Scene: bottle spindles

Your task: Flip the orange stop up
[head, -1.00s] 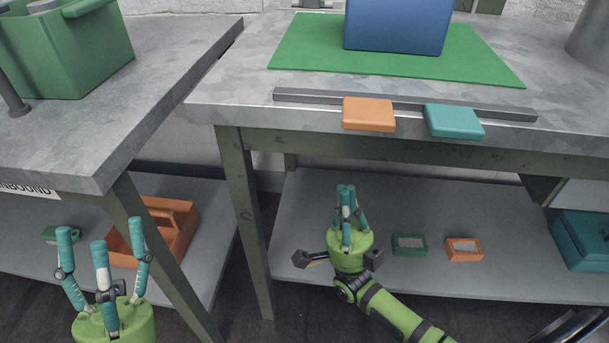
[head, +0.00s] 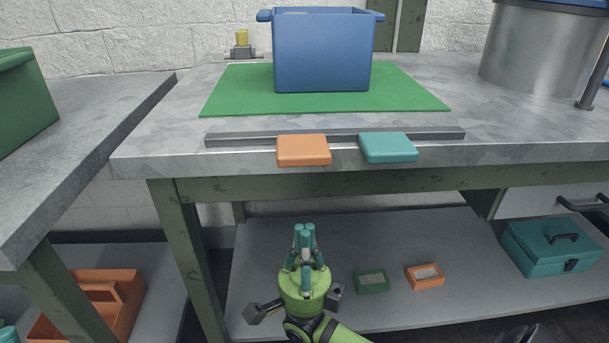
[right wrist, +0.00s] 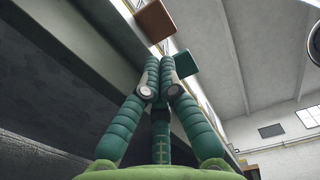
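The orange stop (head: 303,150) is a flat block at the front edge of the table, below a grey rail (head: 225,138). It lies flat and sticks out over the edge. It also shows in the right wrist view (right wrist: 155,20), above the fingertips. My right gripper (head: 304,230) is below the table edge, under the orange stop and apart from it. Its fingers point up and their tips are together, with nothing between them. Of my left gripper, only a teal bit (head: 8,334) may show at the bottom left corner.
A teal stop (head: 388,147) lies just right of the orange one, also in the right wrist view (right wrist: 186,64). A blue bin (head: 322,50) stands on a green mat (head: 420,98) behind the rail. The lower shelf (head: 450,245) holds small boxes and a teal toolbox (head: 551,247).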

